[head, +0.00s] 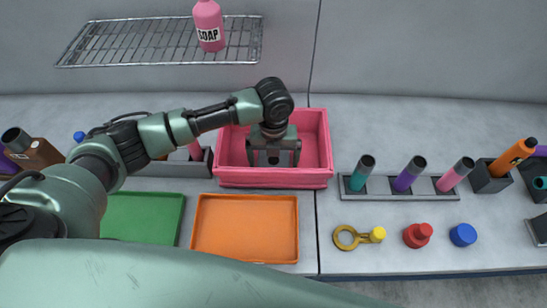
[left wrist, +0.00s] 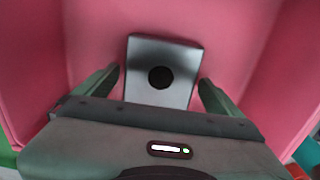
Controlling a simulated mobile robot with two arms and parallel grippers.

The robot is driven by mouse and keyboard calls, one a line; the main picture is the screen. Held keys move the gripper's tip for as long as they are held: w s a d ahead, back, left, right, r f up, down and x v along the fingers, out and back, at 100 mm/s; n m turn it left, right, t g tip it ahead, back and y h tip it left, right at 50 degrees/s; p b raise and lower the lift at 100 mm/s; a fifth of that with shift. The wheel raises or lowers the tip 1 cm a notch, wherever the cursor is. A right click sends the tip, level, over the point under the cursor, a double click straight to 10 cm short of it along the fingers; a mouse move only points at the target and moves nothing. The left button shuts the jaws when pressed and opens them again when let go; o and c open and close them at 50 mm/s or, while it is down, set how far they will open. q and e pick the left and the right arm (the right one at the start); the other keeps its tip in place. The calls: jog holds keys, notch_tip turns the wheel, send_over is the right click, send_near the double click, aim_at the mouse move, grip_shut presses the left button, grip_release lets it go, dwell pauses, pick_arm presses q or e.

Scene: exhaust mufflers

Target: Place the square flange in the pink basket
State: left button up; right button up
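The square flange (left wrist: 172,52) is a grey square plate with a round dark hole. In the left wrist view it lies in the pink basket (left wrist: 90,35), slightly turned, between my left gripper's fingers. The pink basket also shows in the head view (head: 260,180), at the middle. My left gripper (head: 273,160) points down inside the basket, its fingers spread apart on either side of the flange, with a gap seen at least on the left. In the head view I cannot make out the flange under the gripper. My right gripper is not in view.
An orange tray (head: 246,259) and a green tray (head: 145,214) lie in front. A grey holder (head: 385,195) with coloured tubes stands to the right. A yellow ringed part (head: 358,236), a red cap (head: 417,236) and a blue cap (head: 462,235) lie before it.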

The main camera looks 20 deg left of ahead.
aim_at(274, 162)
pick_arm(q)
jog(key=shift+r, duration=0.1)
notch_tip(274, 162, up, 12)
jog(key=b, duration=0.2)
dwell(0.4)
dwell(0.4)
